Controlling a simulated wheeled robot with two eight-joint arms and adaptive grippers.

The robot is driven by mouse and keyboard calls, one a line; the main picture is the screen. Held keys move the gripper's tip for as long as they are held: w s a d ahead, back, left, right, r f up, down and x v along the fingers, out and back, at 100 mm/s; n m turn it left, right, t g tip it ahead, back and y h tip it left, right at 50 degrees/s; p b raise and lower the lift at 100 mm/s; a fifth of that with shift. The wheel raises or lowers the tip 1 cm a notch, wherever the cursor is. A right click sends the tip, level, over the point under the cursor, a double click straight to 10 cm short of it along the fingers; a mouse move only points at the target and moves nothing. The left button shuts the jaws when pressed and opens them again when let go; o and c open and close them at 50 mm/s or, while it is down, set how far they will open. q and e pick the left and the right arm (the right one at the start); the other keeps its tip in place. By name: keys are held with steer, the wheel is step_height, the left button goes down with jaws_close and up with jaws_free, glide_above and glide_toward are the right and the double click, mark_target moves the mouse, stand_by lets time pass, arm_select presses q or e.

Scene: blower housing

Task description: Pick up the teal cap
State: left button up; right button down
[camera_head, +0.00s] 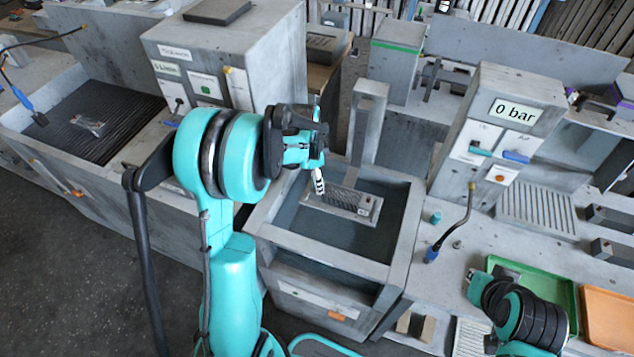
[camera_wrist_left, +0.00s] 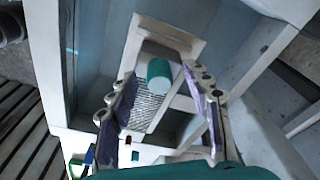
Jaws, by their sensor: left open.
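In the left wrist view a teal cylinder, the teal cap (camera_wrist_left: 158,73), shows between the spread fingers of my left gripper (camera_wrist_left: 166,108), apart from both. A grey block with a ribbed face lies behind it. In the head view my left gripper (camera_head: 318,182) points down over the basin, just left of the ribbed block (camera_head: 355,204). It hides part of that block, and I cannot make out a cap there. A small teal cylinder (camera_head: 436,217) stands on the right bench; I cannot tell whether it is another cap. My right gripper does not show clearly.
The basin (camera_head: 404,245) has raised walls, and a grey post (camera_head: 366,125) rises at its back. On the right bench are a blue-handled wand (camera_head: 432,254), a green tray (camera_head: 545,288) and an orange tray (camera_head: 608,315). My right arm is at the bottom right.

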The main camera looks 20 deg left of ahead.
arm_select(q)
steer(key=c, duration=1)
steer(key=shift+r, duration=0.2)
steer(key=shift+r, duration=0.25)
step_height(320, 180, up, 4)
steer(key=shift+d+f+p, duration=0.1)
steer(key=shift+d+p, duration=0.05)
steer(key=shift+p, duration=0.4)
steer(key=w+d+r, duration=0.1)
steer(key=d+r, duration=0.1)
steer(key=d, duration=0.1)
steer(key=w+d+r, duration=0.1)
steer(key=d+r, duration=0.1)
steer(key=d, duration=0.2)
steer(key=w+d+r+p, duration=0.1)
steer(key=d+r, duration=0.1)
steer(key=d, duration=0.2)
steer(key=shift+w+r, duration=0.2)
steer(key=shift+a, duration=0.1)
